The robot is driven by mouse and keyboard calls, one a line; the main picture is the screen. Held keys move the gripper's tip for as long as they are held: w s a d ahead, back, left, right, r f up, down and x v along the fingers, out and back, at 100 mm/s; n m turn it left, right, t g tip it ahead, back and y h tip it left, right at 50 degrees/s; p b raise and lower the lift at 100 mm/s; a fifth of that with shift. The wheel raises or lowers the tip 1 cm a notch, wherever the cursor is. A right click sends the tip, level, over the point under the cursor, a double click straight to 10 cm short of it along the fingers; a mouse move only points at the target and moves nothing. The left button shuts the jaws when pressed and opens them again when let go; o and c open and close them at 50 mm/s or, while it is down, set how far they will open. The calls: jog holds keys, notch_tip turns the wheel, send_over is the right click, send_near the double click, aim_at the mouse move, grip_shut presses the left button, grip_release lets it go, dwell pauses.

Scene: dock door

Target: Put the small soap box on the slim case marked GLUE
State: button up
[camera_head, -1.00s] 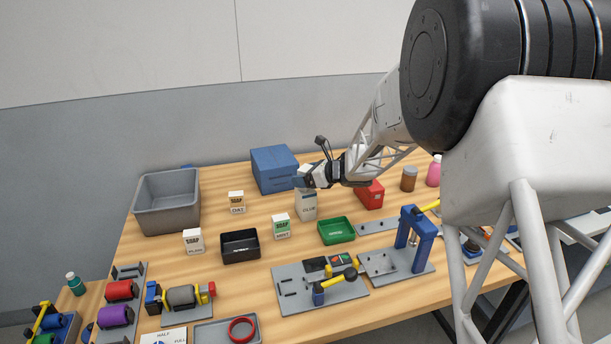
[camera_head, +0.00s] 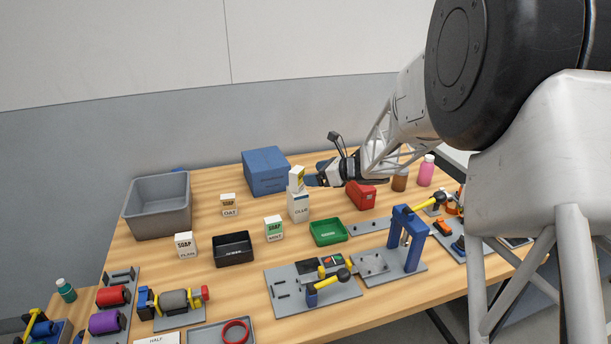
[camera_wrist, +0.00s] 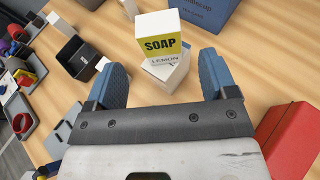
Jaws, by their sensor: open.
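The small soap box (camera_head: 297,181), white with a yellow SOAP band, stands upright on top of the slim white case marked GLUE (camera_head: 299,208). In the wrist view the soap box (camera_wrist: 163,46) shows its yellow SOAP face, and part of the white case (camera_wrist: 163,73) shows beneath it. My gripper (camera_head: 312,181) is just right of the soap box at its height. In the wrist view my gripper (camera_wrist: 163,62) has its blue fingers wide apart, with clear gaps to the soap box on both sides.
A blue box (camera_head: 266,172) stands behind the case, and a red box (camera_head: 361,196) lies to the right. A green tray (camera_head: 328,232), a black bin (camera_head: 233,249) and other soap boxes, OAT (camera_head: 229,204) and MINT (camera_head: 274,229), stand nearby. A grey bin (camera_head: 158,207) is at left.

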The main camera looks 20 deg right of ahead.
jog(key=shift+v, duration=2.35)
notch_tip(320, 180, up, 10)
jog(key=s+a+m+t+h, duration=0.15)
jog(key=m+t+h, duration=0.4)
jog(key=m, duration=0.75)
jog(key=s+r+m+g+h, duration=0.3)
jog(key=s+m+h, duration=0.4)
jog(key=m, duration=0.5)
jog(key=s+a+f+m+g+y, duration=0.1)
jog(key=s+a+m+g, duration=0.2)
jog(key=s+m, duration=0.3)
jog(key=s+a+f+m+g+y, duration=0.1)
jog(key=s+a+m, duration=0.4)
jog(key=s, duration=1)
jog(key=s+a+f+m+g+y, duration=0.1)
jog(key=s+a+f+m+g, duration=0.2)
jog(key=s+m, duration=0.6)
jog(key=shift+s+a+g, duration=0.5)
jog(key=shift+s+g, duration=0.55)
jog(key=shift+g, duration=0.2)
